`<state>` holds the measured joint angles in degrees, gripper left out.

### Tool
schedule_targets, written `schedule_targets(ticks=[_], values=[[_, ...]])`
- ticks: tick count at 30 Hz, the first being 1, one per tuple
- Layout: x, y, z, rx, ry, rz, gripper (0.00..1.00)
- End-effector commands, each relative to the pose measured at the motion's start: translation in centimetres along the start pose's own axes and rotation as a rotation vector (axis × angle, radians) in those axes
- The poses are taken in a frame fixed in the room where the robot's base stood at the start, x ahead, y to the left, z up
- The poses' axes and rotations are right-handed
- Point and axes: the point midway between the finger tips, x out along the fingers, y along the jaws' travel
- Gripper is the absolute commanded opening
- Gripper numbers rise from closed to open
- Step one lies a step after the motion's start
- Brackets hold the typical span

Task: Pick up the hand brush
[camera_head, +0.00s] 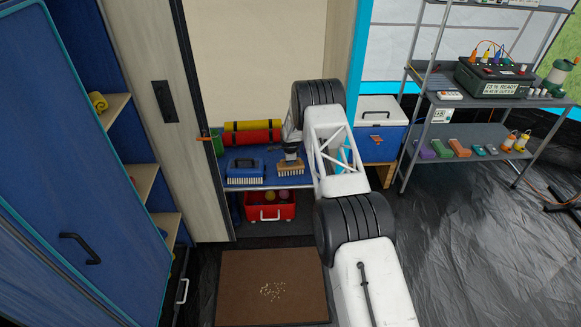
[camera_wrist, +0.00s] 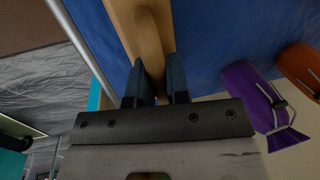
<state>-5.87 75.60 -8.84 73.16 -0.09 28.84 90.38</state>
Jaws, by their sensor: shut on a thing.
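A hand brush (camera_head: 290,169) with a wooden body and pale bristles is on the blue shelf (camera_head: 213,180) in the head view, directly under my gripper (camera_head: 291,156). In the wrist view, the brush's wooden part (camera_wrist: 140,25) lies between the two dark fingers of my gripper (camera_wrist: 158,85), which are shut on it. Whether the bristles touch the shelf is unclear. The far end of the brush is cut off in the wrist view.
A blue brush (camera_head: 244,172) with white bristles stands close to the left. Yellow and red rolls (camera_head: 250,133) lie behind. A brown mat (camera_head: 272,262) lies on the floor.

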Motion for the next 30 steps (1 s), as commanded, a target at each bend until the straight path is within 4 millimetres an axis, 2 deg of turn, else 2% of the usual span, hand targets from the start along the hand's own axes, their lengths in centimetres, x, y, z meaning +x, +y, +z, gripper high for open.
schedule_targets(ticks=[14,24,30], values=[[-0.8,-0.3,0.0,0.0,0.0,-0.002,0.0],[-3.5,-0.8,0.0,0.0,0.0,-0.002,0.0],[-4.2,1.4,0.0,0.0,0.0,0.0,0.0]])
